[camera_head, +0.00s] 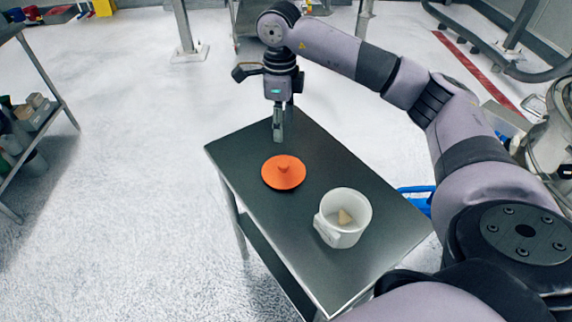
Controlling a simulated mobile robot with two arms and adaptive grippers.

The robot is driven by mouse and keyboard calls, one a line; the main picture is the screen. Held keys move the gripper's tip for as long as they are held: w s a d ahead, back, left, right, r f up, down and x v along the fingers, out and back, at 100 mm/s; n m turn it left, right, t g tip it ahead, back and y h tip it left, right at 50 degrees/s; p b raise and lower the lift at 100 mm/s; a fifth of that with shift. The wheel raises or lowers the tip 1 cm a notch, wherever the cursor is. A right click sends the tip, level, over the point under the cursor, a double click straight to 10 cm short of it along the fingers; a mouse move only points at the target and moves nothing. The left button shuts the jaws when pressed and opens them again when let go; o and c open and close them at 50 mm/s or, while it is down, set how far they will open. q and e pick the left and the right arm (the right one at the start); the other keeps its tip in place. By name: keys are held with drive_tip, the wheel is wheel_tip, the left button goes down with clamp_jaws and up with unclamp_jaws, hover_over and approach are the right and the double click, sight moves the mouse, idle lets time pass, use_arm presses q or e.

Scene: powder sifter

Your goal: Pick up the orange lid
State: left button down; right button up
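The orange lid (283,173) lies flat on the dark table, with a small knob at its centre. My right gripper (278,138) points down above the table's far end, behind the lid in the picture and apart from it. Its fingers show as one narrow shape, so I cannot tell if they are open or shut. Nothing shows held in it. My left gripper is not in view.
A white container with a handle (330,234) stands on the table (390,232) nearer me, with a small beige piece (345,216) inside. A shelf with boxes (38,112) stands at the left. Pale floor around the table's left side is clear.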

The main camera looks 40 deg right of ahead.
drive_tip(key=p, duration=0.1)
hover_over(283, 163)
drive_tip(key=f, duration=0.6)
drive_tip(key=shift+s+a, duration=0.2)
drive_tip(key=shift+a, duration=0.1)
wheel_tip(283, 163, down, 3)
drive_tip(key=shift+w+d+r+p, duration=0.1)
drive_tip(key=shift+r+p, duration=0.1)
drive_tip(key=shift+p, duration=0.2)
drive_tip(key=shift+f, duration=0.5)
drive_tip(key=shift+f+p, duration=0.3)
drive_tip(key=shift+p, duration=0.05)
drive_tip(key=f, duration=0.1)
drive_tip(key=f+p, duration=0.1)
drive_tip(key=f, duration=0.1)
drive_tip(key=shift+d+f, duration=0.3)
drive_tip(key=shift+f, duration=0.05)
drive_tip(key=shift+f+p, duration=0.3)
drive_tip(key=shift+f, duration=0.05)
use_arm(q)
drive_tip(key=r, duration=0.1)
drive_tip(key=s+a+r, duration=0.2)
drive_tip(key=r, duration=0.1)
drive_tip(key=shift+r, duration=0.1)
use_arm(e)
drive_tip(key=shift+f, duration=0.1)
drive_tip(key=c, duration=1)
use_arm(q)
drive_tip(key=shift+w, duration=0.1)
